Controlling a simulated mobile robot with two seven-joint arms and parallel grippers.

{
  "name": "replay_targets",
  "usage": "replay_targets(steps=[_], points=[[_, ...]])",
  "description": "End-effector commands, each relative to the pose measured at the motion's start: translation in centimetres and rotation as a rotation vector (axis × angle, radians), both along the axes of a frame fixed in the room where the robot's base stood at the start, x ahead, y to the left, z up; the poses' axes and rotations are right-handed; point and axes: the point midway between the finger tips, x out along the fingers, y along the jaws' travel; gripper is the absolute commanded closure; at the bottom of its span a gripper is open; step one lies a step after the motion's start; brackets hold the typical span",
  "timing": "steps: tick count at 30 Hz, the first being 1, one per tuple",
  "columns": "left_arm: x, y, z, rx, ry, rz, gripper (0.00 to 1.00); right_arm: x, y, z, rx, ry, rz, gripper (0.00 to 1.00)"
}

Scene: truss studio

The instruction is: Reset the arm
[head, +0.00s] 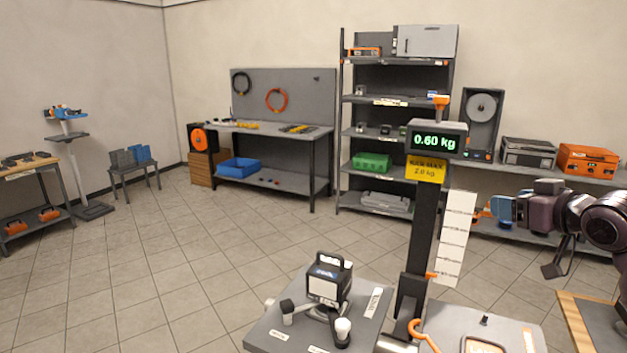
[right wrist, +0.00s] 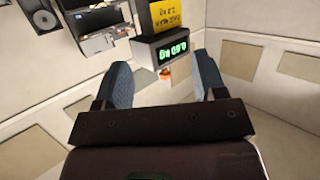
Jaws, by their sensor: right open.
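My right arm comes in from the right edge of the head view at about mid height. Its right gripper (head: 499,209) has blue fingers and points left, in the air beside the scale post. In the right wrist view the two blue fingers of the right gripper (right wrist: 162,76) stand well apart with nothing between them. My left arm and left gripper are not in view.
A post with a scale display (head: 437,139) reading 0.60 kg and a yellow sign (head: 426,169) stands left of the gripper. A grey table (head: 268,334) holds a dark device (head: 329,283). A wood-edged table (head: 575,325) lies below my arm. Open floor lies left.

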Motion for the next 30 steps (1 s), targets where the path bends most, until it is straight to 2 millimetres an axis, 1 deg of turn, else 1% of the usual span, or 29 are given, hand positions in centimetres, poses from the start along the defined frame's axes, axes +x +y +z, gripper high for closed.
replay_targets(steps=[1,2,3,5,6,8,9,11,12,14,15,17,18,21,24,30], points=[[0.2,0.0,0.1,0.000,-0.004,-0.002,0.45,-0.9,0.6,-3.3,-0.012,0.050,-0.004,0.36],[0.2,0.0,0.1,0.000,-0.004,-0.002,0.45,-1.4,0.9,-5.0,-0.023,0.075,-0.008,0.36],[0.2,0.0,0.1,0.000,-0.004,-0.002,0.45,-2.3,1.3,-7.3,-0.037,0.113,-0.014,0.36],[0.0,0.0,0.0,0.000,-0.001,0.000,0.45,-3.8,2.0,-10.7,-0.056,0.168,-0.021,0.36],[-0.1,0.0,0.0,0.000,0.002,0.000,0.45,-4.9,2.5,-12.9,-0.071,0.205,-0.028,0.36],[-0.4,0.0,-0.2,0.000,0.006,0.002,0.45,-6.7,3.1,-16.0,-0.090,0.262,-0.041,0.36],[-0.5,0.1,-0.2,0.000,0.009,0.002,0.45,-8.1,3.6,-18.0,-0.102,0.299,-0.048,0.36],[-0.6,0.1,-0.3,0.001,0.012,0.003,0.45,-10.4,4.3,-20.9,-0.118,0.358,-0.062,0.36],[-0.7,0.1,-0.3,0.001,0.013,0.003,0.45,-11.9,4.7,-22.6,-0.129,0.396,-0.073,0.36],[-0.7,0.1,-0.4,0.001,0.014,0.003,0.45,-14.4,5.3,-24.9,-0.143,0.453,-0.091,0.36],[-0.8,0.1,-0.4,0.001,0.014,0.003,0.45,-16.1,5.7,-26.3,-0.151,0.491,-0.104,0.36],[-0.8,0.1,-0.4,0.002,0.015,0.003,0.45,-18.6,6.4,-28.2,-0.162,0.548,-0.124,0.36],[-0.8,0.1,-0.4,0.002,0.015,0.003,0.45,-20.4,6.7,-29.3,-0.168,0.585,-0.140,0.36],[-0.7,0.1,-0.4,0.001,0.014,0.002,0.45,-24.4,7.5,-31.3,-0.179,0.674,-0.179,0.36],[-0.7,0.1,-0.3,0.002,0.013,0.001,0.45,-27.6,8.0,-32.5,-0.187,0.746,-0.214,0.36],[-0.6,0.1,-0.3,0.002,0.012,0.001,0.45,-32.3,8.7,-33.6,-0.195,0.851,-0.272,0.36]])
